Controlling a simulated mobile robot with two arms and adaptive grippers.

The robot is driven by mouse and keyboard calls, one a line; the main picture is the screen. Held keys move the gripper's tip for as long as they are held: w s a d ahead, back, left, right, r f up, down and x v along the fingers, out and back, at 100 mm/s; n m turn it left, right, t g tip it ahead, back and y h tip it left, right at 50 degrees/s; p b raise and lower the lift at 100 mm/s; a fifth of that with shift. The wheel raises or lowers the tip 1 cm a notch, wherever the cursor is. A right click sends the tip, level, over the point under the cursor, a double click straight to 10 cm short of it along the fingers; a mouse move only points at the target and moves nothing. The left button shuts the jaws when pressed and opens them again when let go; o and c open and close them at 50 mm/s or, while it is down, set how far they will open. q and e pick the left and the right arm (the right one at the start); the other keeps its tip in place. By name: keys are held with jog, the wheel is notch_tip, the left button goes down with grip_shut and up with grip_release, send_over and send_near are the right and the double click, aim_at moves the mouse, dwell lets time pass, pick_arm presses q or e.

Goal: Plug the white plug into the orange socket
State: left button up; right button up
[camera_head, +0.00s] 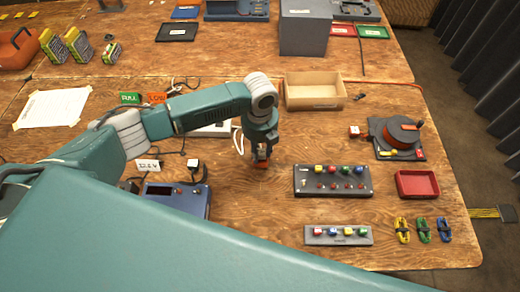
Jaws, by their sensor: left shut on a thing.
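My left gripper (262,157) points down over the middle of the wooden table. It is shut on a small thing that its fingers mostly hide. A small orange-red patch (263,165) shows at the fingertips, and I cannot tell whether it is the held thing or something below. A white cable (237,140) loops just left of the gripper. A small white block (193,163) sits on a black item left of the gripper, and I cannot tell whether it is a plug. I cannot make out the orange socket for sure. My right gripper is not in view.
A dark panel with coloured knobs (333,189) lies right of the gripper, with a grey strip (338,241) nearer. A wooden box (315,90) stands behind. A blue device (177,198) lies left. A reel (402,133) and red tray (417,184) stand right.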

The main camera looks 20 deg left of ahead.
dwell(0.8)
pick_arm(q)
jog(key=shift+f, duration=0.15)
dwell(0.5)
jog(key=o, duration=1.6)
notch_tip(320, 180, up, 8)
jog(key=p, duration=0.7)
jog(key=shift+f+p, duration=0.2)
jog(key=shift+p, duration=0.15)
jog(key=shift+s+f, duration=0.1)
jog(key=shift+f, duration=0.05)
